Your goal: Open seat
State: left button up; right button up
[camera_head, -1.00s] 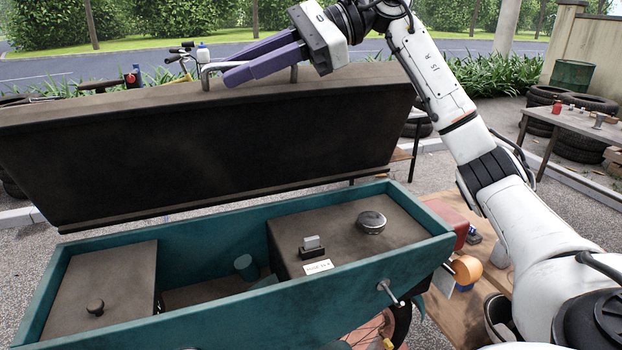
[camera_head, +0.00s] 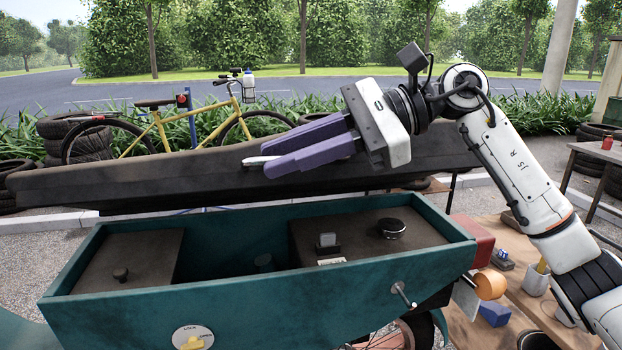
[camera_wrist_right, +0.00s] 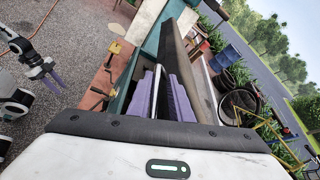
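The seat (camera_head: 110,190) is a long dark lid behind the teal box (camera_head: 270,302). It is raised off the box and leans back, leaving the box open. My right gripper (camera_head: 275,160) has purple fingers at the seat's pale metal handle (camera_head: 256,161), above the seat. In the right wrist view, the handle's bar (camera_wrist_right: 157,88) runs between the two close fingers, so the gripper looks shut on it. My left gripper (camera_wrist_right: 55,78) shows small at the left of the wrist view, away from the seat, its fingers apart and empty.
A wooden bench (camera_head: 505,322) with a tin and small items stands at right. A yellow bicycle (camera_head: 190,118) and stacked tires (camera_head: 75,140) are behind the seat.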

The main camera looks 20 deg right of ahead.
jog(key=shift+s+f, duration=0.25)
jog(key=shift+f, duration=0.05)
pick_arm(q)
jog(key=shift+s+f, duration=0.3)
jog(key=shift+s, duration=0.35)
jog(key=shift+w+r, duration=0.1)
jog(key=shift+w, duration=0.2)
pick_arm(e)
jog(key=shift+d, duration=0.15)
jog(key=shift+s+d+r, duration=0.1)
jog(key=shift+d+r, duration=0.15)
jog(key=shift+d, duration=0.25)
pick_arm(q)
jog(key=shift+r, duration=0.25)
pick_arm(e)
jog(key=v, duration=1)
jog(key=shift+d, duration=0.2)
jog(key=shift+s, duration=0.15)
